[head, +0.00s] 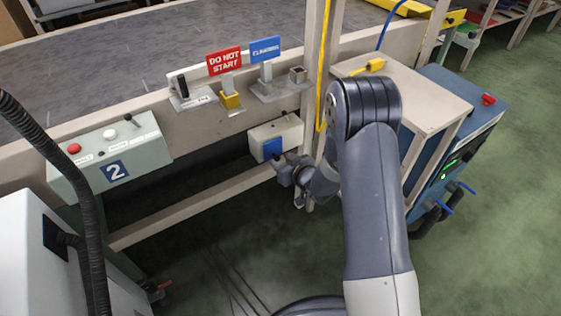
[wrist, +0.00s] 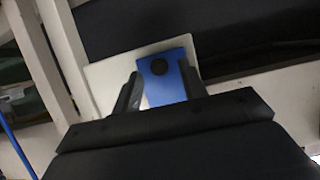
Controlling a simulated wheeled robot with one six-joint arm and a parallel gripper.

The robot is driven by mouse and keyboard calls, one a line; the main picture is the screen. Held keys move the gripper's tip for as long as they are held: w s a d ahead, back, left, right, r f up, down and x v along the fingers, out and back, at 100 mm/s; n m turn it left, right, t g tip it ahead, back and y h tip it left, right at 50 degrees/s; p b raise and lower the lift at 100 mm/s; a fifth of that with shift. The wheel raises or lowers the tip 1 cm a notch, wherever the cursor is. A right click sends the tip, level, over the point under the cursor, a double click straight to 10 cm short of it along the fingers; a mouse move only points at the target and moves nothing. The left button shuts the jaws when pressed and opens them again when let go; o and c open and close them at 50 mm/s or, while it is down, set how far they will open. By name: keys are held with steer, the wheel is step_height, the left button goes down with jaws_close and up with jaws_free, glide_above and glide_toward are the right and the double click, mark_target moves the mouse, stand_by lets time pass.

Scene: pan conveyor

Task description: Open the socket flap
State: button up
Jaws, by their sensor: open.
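The socket box (head: 284,132) is a cream box on the conveyor frame, below the sign holders in the head view. Its blue flap (head: 272,148) is on the front face, at the left end. In the wrist view the blue flap (wrist: 176,82) has a dark round knob on it, and the pale box face (wrist: 112,75) shows behind. My gripper (head: 283,172) is just below and in front of the flap. In the wrist view my gripper (wrist: 158,90) is open, with its fingers on either side of the flap's lower part. I cannot tell whether they touch it.
A red "DO NOT START" sign (head: 225,61) and a blue sign (head: 265,49) stand above the box. A control box marked 2 (head: 110,155) is at the left. A cream table (head: 415,85) with a yellow plug (head: 375,65) and a blue machine (head: 455,125) stand at the right.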

steer(key=shift+w+a+f, duration=0.2)
steer(key=shift+w+a, duration=0.05)
steer(key=shift+w, duration=0.1)
jaws_close()
stand_by(0.3)
